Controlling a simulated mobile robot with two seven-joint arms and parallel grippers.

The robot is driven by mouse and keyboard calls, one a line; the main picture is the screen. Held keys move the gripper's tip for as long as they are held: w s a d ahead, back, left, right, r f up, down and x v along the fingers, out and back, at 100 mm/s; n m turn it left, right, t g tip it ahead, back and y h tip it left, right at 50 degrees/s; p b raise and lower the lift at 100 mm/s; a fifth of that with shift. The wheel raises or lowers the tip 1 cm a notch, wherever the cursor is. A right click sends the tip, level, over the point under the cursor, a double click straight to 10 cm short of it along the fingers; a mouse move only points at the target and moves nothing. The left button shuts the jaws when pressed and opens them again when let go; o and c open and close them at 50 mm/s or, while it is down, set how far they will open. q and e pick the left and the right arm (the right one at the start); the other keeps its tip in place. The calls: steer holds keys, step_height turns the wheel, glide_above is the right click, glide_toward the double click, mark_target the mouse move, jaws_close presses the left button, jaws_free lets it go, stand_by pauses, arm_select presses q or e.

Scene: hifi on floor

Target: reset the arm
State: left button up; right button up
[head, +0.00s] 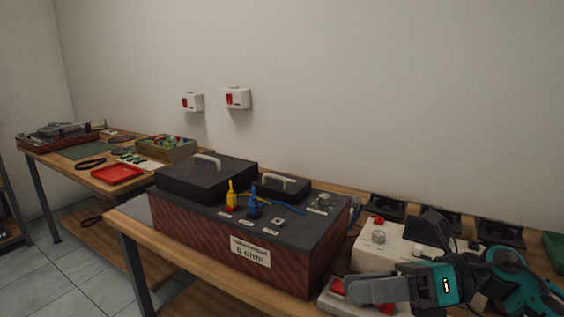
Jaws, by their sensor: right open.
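My right arm comes in from the lower right, teal and dark grey. Its gripper (368,290) is at the lower right, in front of the white device (385,250) on the bench. The gripper is open, and I see nothing held in it. Whether it touches the device or the red-and-white item (337,288) below cannot be told. My left gripper is not in view.
Dark trays (388,207) lie behind the white device. A second table with a red tray (117,174) is at left. The wall above is clear except two switches (237,98).

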step_height(320, 180, down, 8)
steer(key=w+d+m+t+h+p, duration=0.15)
steer(key=m+t+h, duration=0.25)
steer(key=m+t, duration=0.75)
steer(key=w+d+f+m+t+h+p, duration=0.1)
steer(key=m+t+h+p, duration=0.3)
steer(key=m, duration=1.5)
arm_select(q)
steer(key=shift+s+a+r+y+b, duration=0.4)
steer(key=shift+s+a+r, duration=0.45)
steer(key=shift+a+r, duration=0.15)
arm_select(e)
steer(key=s+d+f+m+g+h, duration=0.3)
steer(key=s+f+m+g+h, duration=0.2)
steer(key=s+f+m, duration=0.8)
step_height(320, 180, down, 4)
steer(key=shift+f+h, duration=0.1)
steer(key=shift+h, duration=0.8)
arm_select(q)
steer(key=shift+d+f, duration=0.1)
arm_select(e)
steer(key=shift+g, duration=0.25)
